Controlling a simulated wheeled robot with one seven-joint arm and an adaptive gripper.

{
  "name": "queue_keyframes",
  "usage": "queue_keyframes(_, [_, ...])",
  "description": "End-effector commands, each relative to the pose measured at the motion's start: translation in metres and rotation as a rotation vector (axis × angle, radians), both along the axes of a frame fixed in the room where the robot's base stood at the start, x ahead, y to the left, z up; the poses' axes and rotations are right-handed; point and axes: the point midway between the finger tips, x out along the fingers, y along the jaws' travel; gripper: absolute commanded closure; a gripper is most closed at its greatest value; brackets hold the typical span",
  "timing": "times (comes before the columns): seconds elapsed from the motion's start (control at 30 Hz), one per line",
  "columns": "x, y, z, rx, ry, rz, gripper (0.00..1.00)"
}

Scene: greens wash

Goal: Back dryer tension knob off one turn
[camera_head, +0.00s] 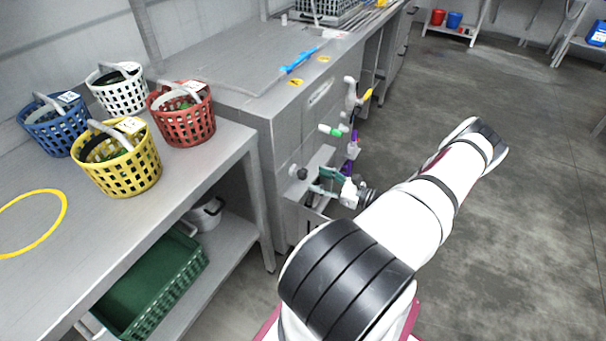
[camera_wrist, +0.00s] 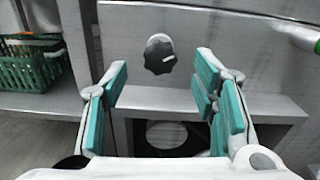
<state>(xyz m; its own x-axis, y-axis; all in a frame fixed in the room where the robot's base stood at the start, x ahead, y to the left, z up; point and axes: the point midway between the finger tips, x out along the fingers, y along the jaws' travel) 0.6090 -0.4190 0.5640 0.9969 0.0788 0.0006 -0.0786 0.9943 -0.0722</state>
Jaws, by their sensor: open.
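The tension knob (camera_wrist: 159,55) is a dark, scalloped dial on the grey steel front panel. In the head view a small knob (camera_head: 298,172) shows on the panel just left of my gripper (camera_head: 322,182). In the wrist view my gripper (camera_wrist: 161,72) is open, with teal pads on both sides. The knob appears between and beyond the fingertips, apart from them. Nothing is held.
A steel ledge (camera_wrist: 262,106) juts out below the knob, over a dark opening with a pale round shape. A tap (camera_head: 351,95) and a green-tipped handle (camera_head: 330,130) stick out nearby. Several baskets stand on the left table (camera_head: 70,270); a green crate (camera_head: 150,285) sits beneath.

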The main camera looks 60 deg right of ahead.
Motion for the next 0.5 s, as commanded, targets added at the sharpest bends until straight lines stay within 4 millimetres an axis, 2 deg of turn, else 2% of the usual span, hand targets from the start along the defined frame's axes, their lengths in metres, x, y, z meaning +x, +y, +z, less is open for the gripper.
queue_keyframes(0.03, [0.011, 0.002, -0.001, 0.001, 0.000, 0.002, 0.47])
queue_keyframes(0.2, [0.040, 0.004, -0.001, 0.000, -0.001, 0.002, 0.47])
queue_keyframes(0.33, [0.056, 0.005, -0.001, -0.001, 0.001, 0.001, 0.47])
queue_keyframes(0.5, [0.065, 0.005, 0.000, -0.001, 0.000, 0.000, 0.47])
